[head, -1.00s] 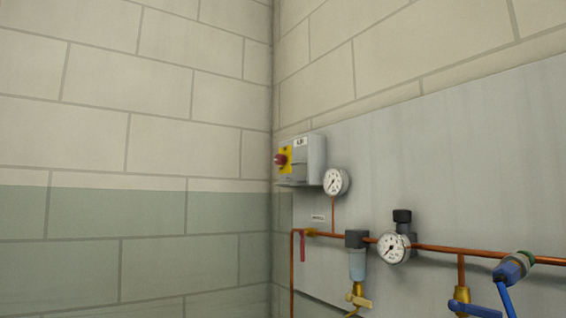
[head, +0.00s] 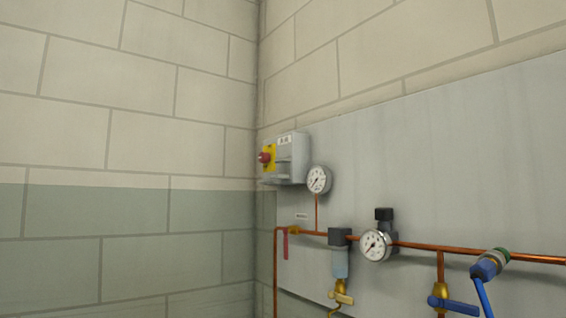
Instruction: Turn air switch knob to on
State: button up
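The air switch is a grey box (head: 292,158) on the wall panel, close to the corner of the room. Its red knob (head: 265,158) sits on a yellow plate (head: 271,157) on the box's left-facing side. The knob's exact setting is too small to read. My gripper is not in view.
A round gauge (head: 319,179) hangs just right of the box, with a second gauge (head: 375,245) lower right. A copper pipe (head: 420,247) runs along the panel (head: 450,150). A red lever (head: 285,244) and a blue-handled valve (head: 455,305) hang below. The left wall (head: 100,150) is bare.

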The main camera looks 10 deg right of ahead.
aim_at(264, 157)
jog(key=i+j+z, duration=0.1)
jog(key=z, duration=0.4)
jog(key=j+z, duration=0.1)
jog(key=z, duration=0.35)
jog(key=i+j+z, duration=0.1)
jog(key=z, duration=0.4)
jog(key=j+z, duration=0.35)
jog(key=j, duration=0.15)
jog(key=j+z, duration=0.3)
jog(key=j, duration=0.25)
jog(key=k+j+z, duration=0.1)
jog(key=j+z, duration=0.2)
jog(key=j, duration=0.95)
